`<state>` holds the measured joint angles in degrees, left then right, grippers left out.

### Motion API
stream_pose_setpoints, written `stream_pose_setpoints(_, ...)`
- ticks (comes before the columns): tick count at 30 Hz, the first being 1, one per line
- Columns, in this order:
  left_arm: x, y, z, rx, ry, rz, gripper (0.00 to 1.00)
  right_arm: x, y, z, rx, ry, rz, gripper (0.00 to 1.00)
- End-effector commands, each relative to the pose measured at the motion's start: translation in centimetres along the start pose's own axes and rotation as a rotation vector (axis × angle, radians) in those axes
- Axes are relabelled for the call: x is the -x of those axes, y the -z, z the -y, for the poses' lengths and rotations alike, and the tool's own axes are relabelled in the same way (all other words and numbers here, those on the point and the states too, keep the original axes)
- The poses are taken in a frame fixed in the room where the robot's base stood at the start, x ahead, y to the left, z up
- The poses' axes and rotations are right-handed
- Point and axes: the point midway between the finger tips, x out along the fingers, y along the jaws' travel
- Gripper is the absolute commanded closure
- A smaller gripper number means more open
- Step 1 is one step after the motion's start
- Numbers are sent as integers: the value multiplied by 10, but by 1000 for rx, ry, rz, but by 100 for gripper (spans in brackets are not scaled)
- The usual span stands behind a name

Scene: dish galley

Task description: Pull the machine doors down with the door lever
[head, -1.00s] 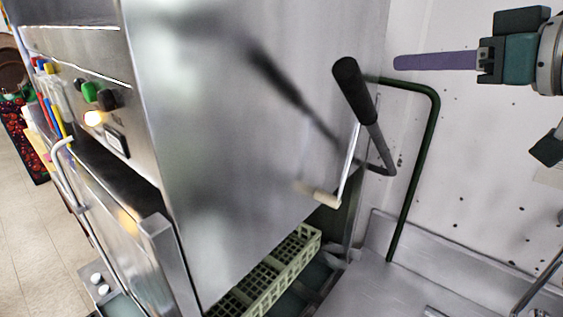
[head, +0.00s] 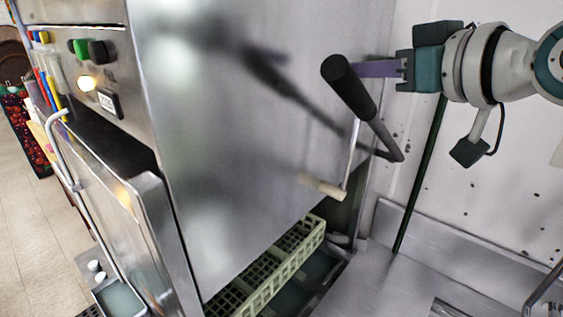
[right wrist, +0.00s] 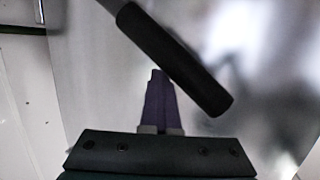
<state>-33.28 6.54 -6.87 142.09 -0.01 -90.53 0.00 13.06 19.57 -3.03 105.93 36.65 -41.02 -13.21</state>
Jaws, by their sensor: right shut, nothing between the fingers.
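The door lever has a black grip (head: 348,85) and a metal arm, at the right side of the machine. The large steel machine door (head: 240,170) is up, with an open gap under its lower edge. My right gripper (head: 376,69) comes in from the right, its purple fingers shut and empty, their tips close to the lever grip. In the right wrist view the shut fingers (right wrist: 160,98) point at the black grip (right wrist: 180,62), which slants across just ahead of them. I cannot tell whether they touch. My left gripper is out of view.
A pale green dish rack (head: 285,265) shows under the door. A dark green pipe (head: 421,180) runs down the right wall. A steel counter (head: 385,285) lies at lower right. The control panel (head: 90,65) is at upper left.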

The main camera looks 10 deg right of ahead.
Motion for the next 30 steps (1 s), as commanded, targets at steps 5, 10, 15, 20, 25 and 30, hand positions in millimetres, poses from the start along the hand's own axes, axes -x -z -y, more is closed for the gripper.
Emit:
stream_pose_setpoints(5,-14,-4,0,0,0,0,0,-1,-30,17,-5,6,14,100)
stream_pose_setpoints(10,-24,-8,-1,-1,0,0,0,0,-49,31,-6,6,13,100)
stream_pose_setpoints(15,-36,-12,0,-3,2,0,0,0,-68,46,-6,8,12,100)
stream_pose_setpoints(20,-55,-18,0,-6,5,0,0,-2,-90,55,-6,8,10,100)
stream_pose_setpoints(25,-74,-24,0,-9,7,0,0,-4,-113,63,-6,7,11,100)
stream_pose_setpoints(30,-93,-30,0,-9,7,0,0,-6,-135,72,-5,6,12,100)
